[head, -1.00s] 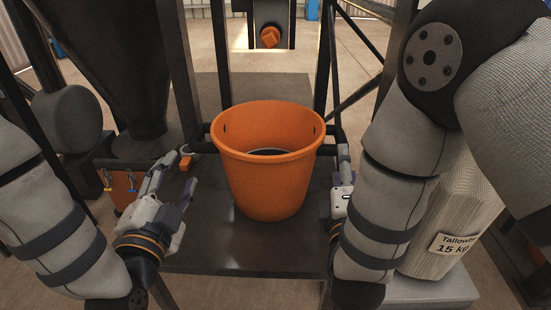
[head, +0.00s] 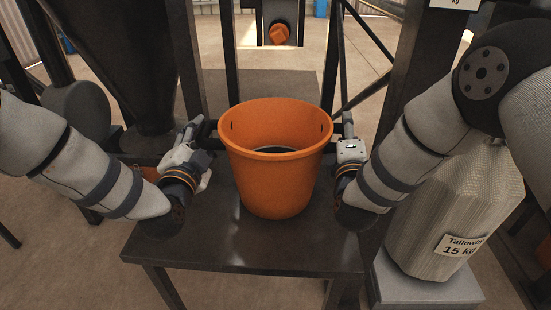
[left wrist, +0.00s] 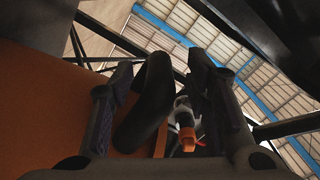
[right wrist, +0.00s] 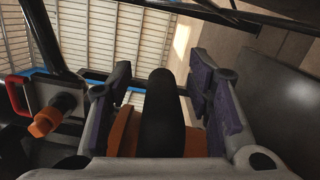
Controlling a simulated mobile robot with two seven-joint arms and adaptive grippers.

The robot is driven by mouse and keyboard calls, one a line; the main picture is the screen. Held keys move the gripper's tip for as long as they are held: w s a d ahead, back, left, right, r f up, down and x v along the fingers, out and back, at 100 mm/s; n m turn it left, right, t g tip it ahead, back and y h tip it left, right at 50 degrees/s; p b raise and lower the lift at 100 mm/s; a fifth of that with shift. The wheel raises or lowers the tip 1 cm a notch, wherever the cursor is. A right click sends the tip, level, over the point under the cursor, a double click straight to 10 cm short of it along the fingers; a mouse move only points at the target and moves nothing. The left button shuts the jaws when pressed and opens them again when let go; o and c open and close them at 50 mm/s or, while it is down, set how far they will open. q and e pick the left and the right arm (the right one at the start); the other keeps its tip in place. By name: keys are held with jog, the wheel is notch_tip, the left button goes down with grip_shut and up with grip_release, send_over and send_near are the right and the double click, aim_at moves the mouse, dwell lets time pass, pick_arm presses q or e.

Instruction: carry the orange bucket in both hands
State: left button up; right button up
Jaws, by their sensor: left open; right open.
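The orange bucket (head: 275,180) stands upright on a dark metal table (head: 240,255). It has a dark handle on each side. My left gripper (head: 192,128) is open at the bucket's left side. In the left wrist view a dark handle (left wrist: 147,105) lies between its spread fingers, with the bucket wall (left wrist: 45,115) to the left. My right gripper (head: 348,125) is open at the bucket's right side. In the right wrist view the other dark handle (right wrist: 162,120) lies between its fingers, with orange bucket wall beside it. Neither gripper is closed on a handle.
Dark frame posts (head: 331,60) rise behind the table. A dark hopper (head: 120,70) stands at the back left. A pale sack labelled Tallow (head: 450,215) stands on a light block (head: 425,290) at the right. The table's front part is clear.

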pick_arm(q)
jog(key=shift+c, duration=0.4)
pick_arm(e)
jog(key=shift+c, duration=0.2)
pick_arm(q)
grip_shut()
pick_arm(e)
grip_shut()
pick_arm(q)
jog(key=shift+r, duration=0.15)
pick_arm(e)
jog(key=shift+r, duration=0.1)
